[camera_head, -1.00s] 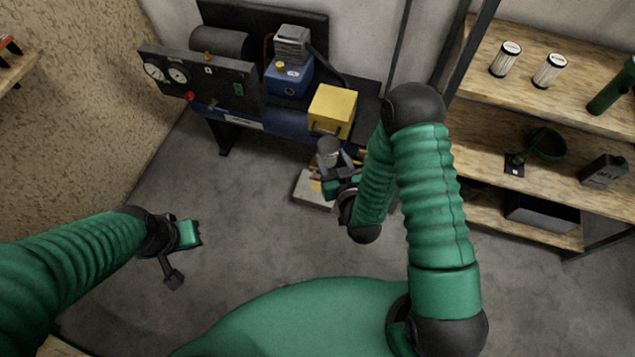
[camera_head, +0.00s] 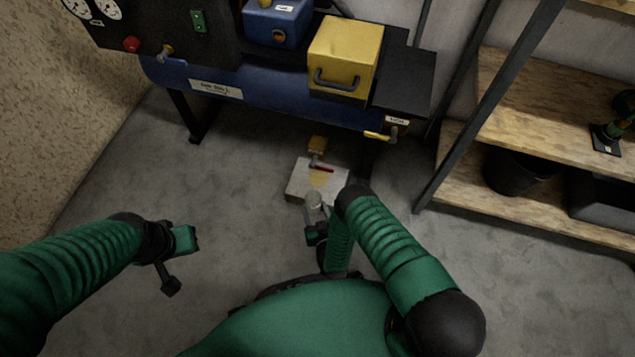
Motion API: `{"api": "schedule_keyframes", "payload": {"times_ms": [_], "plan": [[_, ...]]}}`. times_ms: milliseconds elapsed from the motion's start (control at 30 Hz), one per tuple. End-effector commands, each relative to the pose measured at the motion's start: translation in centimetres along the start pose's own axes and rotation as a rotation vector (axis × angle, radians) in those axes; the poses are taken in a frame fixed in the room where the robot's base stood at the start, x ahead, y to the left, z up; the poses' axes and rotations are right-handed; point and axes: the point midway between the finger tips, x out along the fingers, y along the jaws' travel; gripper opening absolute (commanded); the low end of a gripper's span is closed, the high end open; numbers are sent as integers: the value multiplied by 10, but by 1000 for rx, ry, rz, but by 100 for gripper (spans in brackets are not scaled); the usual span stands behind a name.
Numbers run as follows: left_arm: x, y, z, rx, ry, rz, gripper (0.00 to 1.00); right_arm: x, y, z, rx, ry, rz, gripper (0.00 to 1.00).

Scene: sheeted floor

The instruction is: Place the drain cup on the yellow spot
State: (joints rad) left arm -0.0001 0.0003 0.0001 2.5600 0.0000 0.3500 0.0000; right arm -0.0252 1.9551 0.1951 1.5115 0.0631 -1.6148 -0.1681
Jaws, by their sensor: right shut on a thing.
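The drain cup (camera_head: 313,201) is a small grey cup. It shows just above my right gripper (camera_head: 316,231), which is shut on it, near the front edge of a pale square sheet (camera_head: 299,187) on the floor. The yellow spot (camera_head: 319,180) is a faint yellow patch on that sheet, just behind the cup in the picture. I cannot tell how high the cup is above the sheet. My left gripper (camera_head: 180,264) is open and empty over the bare floor at the left.
A brass fitting (camera_head: 318,144) with a red lever (camera_head: 321,168) hangs above the sheet, below a blue tank (camera_head: 262,107). A yellow box (camera_head: 344,55) sits on the unit. Wooden shelves (camera_head: 510,105) stand at the right. The floor around the sheet is clear.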

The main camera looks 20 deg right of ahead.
Motion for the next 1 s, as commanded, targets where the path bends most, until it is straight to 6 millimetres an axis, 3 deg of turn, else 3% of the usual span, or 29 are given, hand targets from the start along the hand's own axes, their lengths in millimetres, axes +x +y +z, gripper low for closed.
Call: {"api": "schedule_keyframes", "payload": {"times_ms": [500,633,833,1000], "plan": [[74,0,18,0,0,0,0,135,52,-21,1,5,3,4],[81,0,19,0,0,0,0,147,56,-24,0,3,1,4],[110,0,26,0,0,0,0,157,56,9,1,0,1,4],[106,0,25,0,0,0,0,156,56,5,1,0,1,4]]}}
